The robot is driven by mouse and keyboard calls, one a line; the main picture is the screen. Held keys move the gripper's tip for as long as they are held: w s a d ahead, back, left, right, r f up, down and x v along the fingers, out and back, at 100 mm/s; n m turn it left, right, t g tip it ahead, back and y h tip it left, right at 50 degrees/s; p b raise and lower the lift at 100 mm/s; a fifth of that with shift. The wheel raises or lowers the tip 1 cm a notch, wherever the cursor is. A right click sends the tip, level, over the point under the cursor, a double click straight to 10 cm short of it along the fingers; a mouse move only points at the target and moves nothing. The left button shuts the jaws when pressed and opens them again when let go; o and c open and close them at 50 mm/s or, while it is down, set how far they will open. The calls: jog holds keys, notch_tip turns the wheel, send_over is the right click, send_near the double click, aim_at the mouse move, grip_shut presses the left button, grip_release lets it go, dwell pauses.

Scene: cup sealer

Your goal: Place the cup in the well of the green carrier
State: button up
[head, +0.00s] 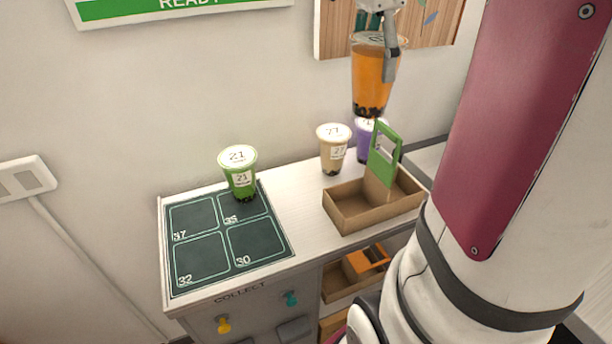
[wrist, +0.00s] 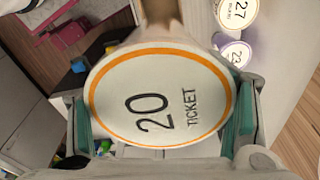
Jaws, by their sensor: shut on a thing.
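The cup (head: 368,75) is tall and clear with an orange drink and dark pearls at the bottom. My gripper (head: 378,45) is shut on it near its top and holds it upright in the air, above and behind the counter. In the wrist view its lid (wrist: 160,97) fills the middle, marked 20 and TICKET with an orange rim, between the two finger pads. The green carrier (head: 347,208) is a brown cardboard tray with a green upright handle (head: 384,150), standing on the counter below the cup. The handle divides it, and its near side looks empty.
A tan cup (head: 333,153) marked 27 and a purple cup (head: 364,143) stand behind the carrier. A green cup (head: 241,177) marked 21 stands on the dark numbered mat (head: 208,262) at left. An orange-handled carrier (head: 366,260) sits on a shelf below.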

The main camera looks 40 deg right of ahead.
notch_tip(320, 180, down, 28)
jog(key=p, duration=0.2)
jog(key=shift+r+p, duration=0.2)
jog(key=shift+p, duration=0.15)
jog(key=shift+f, duration=0.1)
jog(key=o, duration=1.9)
jog(key=shift+f, duration=0.1)
jog(key=shift+o, duration=0.2)
